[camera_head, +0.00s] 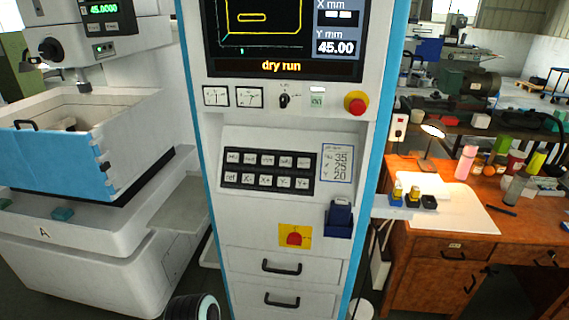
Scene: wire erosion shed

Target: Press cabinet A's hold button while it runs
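The control cabinet (215,195) stands upright in the middle, white with blue edges. Its screen (283,32) shows "dry run" in yellow and a Y value of 45.00. Below are two gauges (232,97), a black selector knob (284,100), a small pale green button (316,100) and a red mushroom button (356,103). A dark keypad (268,170) has two rows of pale keys. The key labels are too small to tell surely which one is hold. The machine (90,245) to the left bears the letter A.
A yellow plate with a red switch (294,236) and a dark blue holder (339,219) are on the cabinet front, above two drawers (282,268). A wooden desk (428,262) with a lamp and bottles stands right. A small shelf (406,206) juts from the cabinet's right side.

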